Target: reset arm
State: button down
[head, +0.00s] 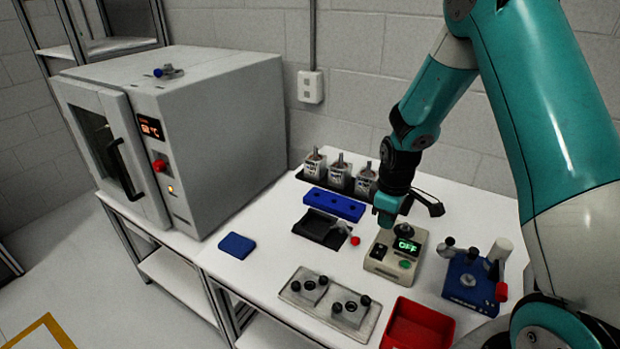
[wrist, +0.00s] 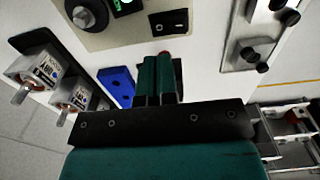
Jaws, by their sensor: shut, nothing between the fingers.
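My teal and black arm comes in from the right in the head view. My gripper (head: 388,215) points down over the table, just behind and left of a beige device (head: 383,268) with a display reading OFF. In the wrist view my gripper's two fingers (wrist: 165,60) lie side by side, shut with nothing between them. They partly cover a small red and black thing below. The device also shows at the top of the wrist view (wrist: 100,38), with a switch and a dark knob.
A grey oven (head: 235,120) stands at the left. Several labelled servos, a blue block (head: 333,204), a black tray (head: 318,228), a grey fixture plate (head: 300,292), a red bin (head: 418,325) and a blue fixture (head: 470,285) crowd the table. A blue pad (head: 237,245) lies left, with clear white surface beside it.

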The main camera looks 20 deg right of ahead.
jog(key=s+a+r+y+b, duration=0.1)
jog(key=s+a+r, duration=0.2)
jog(key=a+r, duration=0.35)
jog(key=s+a+r+y+b, duration=0.1)
jog(key=s+a+r, duration=0.2)
jog(key=a+r, duration=0.3)
jog(key=s+a+r+y+b, duration=0.1)
jog(key=s+a+r, duration=0.2)
jog(key=s+a, duration=0.2)
jog(key=s+a+r+y+b, duration=0.1)
jog(key=s+a+r, duration=0.2)
jog(key=s, duration=0.8)
jog(key=shift+s+a+m, duration=0.15)
jog(key=shift+a+m, duration=0.15)
jog(key=shift+a, duration=0.7)
jog(key=shift+d+r, duration=0.1)
